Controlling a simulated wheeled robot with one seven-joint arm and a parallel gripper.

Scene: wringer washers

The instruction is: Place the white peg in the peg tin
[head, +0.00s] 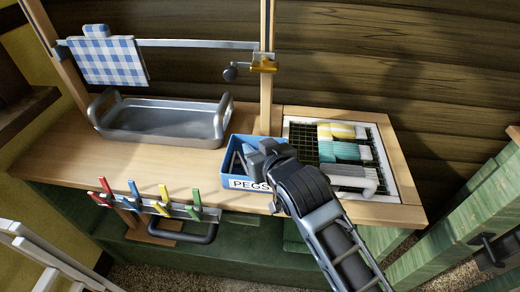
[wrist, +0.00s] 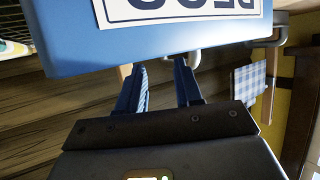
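The blue peg tin (head: 231,172), with a white PEGS label (head: 249,184), stands on the wooden bench beside the wire rack. My gripper (head: 247,155) points into the tin from above. In the wrist view the tin (wrist: 110,55) appears upside down at the top, and my gripper's two fingers (wrist: 164,72) reach behind its near wall. The fingers are apart, with nothing visible between their visible parts. Their tips are hidden by the tin wall. I cannot make out the white peg in either view; the tin's inside is mostly hidden.
A grey metal tub (head: 165,122) stands left of the tin. Red, green and yellow pegs (head: 163,199) stand on the front rail. Folded cloths (head: 345,151) lie on the wire rack at right. A checked cloth (head: 108,60) hangs on the upper bar. A post (head: 266,85) rises behind the tin.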

